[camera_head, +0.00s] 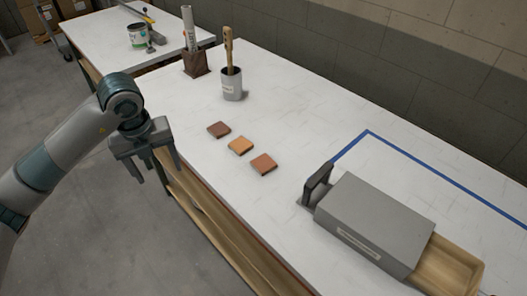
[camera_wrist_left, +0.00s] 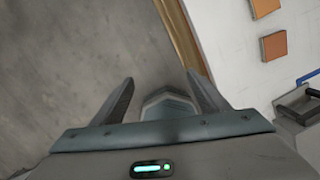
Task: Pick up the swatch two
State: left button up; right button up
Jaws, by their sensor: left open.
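Three small square swatches lie flat in a slanting row on the white table: a dark brown one (camera_head: 219,129) at the back left, an orange-tan one (camera_head: 240,145) in the middle, and a reddish-brown one (camera_head: 264,164) nearest the grey box. No labels are readable; the middle one fits swatch two by order. In the left wrist view the orange-tan swatch (camera_wrist_left: 265,8) is cut by the top edge and the reddish-brown one (camera_wrist_left: 274,46) is below it. My left gripper (camera_head: 155,174) is open and empty, beside the table's front edge, left of the swatches. My right gripper is not in view.
A grey box (camera_head: 375,222) with a black handle and a wooden board stands at the right, by blue tape (camera_head: 367,133). A grey cup (camera_head: 232,86) with a wooden stick and a dark brown holder (camera_head: 195,64) stand behind. The table around the swatches is clear.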

aim_at(264, 164)
jog(key=i+j+z, duration=0.15)
jog(key=z, duration=0.3)
jog(key=i+j+z, duration=0.1)
jog(key=j+z, duration=0.3)
jog(key=i+j+z, duration=0.1)
jog(key=j+z, duration=0.2)
jog(key=z, duration=0.15)
